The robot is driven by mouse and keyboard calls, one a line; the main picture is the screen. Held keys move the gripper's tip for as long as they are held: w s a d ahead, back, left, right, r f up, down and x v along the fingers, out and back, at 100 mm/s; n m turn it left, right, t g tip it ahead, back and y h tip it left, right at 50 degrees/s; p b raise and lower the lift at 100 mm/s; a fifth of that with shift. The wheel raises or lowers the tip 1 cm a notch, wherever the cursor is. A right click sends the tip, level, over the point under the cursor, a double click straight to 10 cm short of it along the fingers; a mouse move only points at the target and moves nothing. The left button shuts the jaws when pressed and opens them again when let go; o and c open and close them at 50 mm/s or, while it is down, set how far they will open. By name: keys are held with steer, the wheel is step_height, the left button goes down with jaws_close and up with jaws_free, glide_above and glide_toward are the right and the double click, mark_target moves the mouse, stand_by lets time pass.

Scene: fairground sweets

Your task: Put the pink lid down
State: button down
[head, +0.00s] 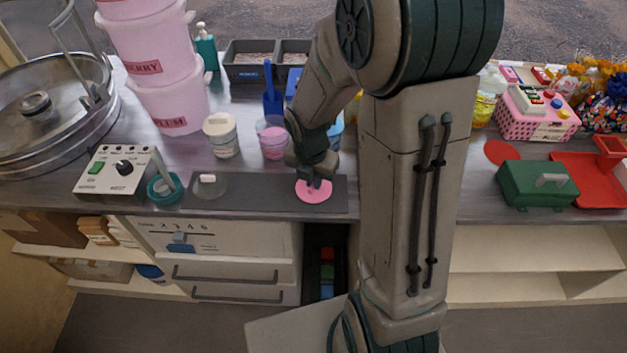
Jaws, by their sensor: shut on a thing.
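The pink lid (313,196) is a small round disc with a knob in the middle. It is at the right part of the dark grey mat (262,192) along the counter's front edge. My gripper (316,182) is directly above it, pointing down, shut on the lid's knob. The fingertips are small and partly hidden by my wrist. The lid looks level. I cannot tell whether it touches the mat or hangs just above it.
A clear lid (209,186) and a teal ring-shaped item (164,187) lie left of the pink lid. A pink cup (273,142) and a lidded white tub (221,136) stand behind. A green box (535,186) and a red tray (590,180) are at right.

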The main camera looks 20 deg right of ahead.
steer(key=shift+f, duration=0.35)
steer(key=shift+f, duration=0.15)
steer(key=c, duration=1.5)
jaws_free()
